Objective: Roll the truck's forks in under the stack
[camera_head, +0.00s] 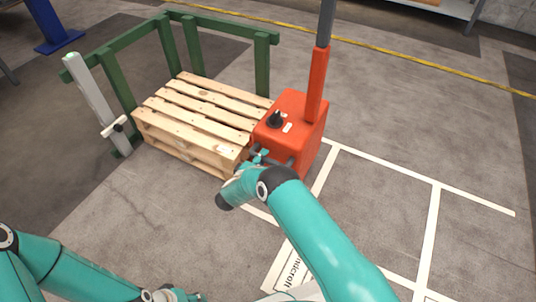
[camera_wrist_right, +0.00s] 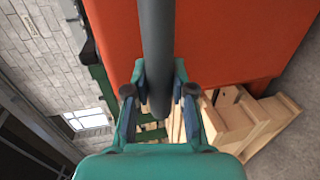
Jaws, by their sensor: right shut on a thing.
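The orange-red truck body (camera_head: 311,134) stands close against the right side of the stack of wooden pallets (camera_head: 204,116). A black knob sits on its top and a tall pole rises from it. The forks do not show in either view. My right gripper (camera_head: 260,157) is at the truck's near side. In the right wrist view the right gripper (camera_wrist_right: 158,95) is shut on a dark grey bar (camera_wrist_right: 157,45) in front of the red body. The stack's pale wood (camera_wrist_right: 237,120) shows behind the fingers. My left gripper (camera_head: 180,295) is partly cut off at the bottom edge.
A green frame (camera_head: 192,42) runs behind and left of the stack. A pale post (camera_head: 95,98) with a small crosspiece stands at its left. White floor lines (camera_head: 430,235) mark clear floor to the right. A yellow line (camera_head: 420,66) crosses the back.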

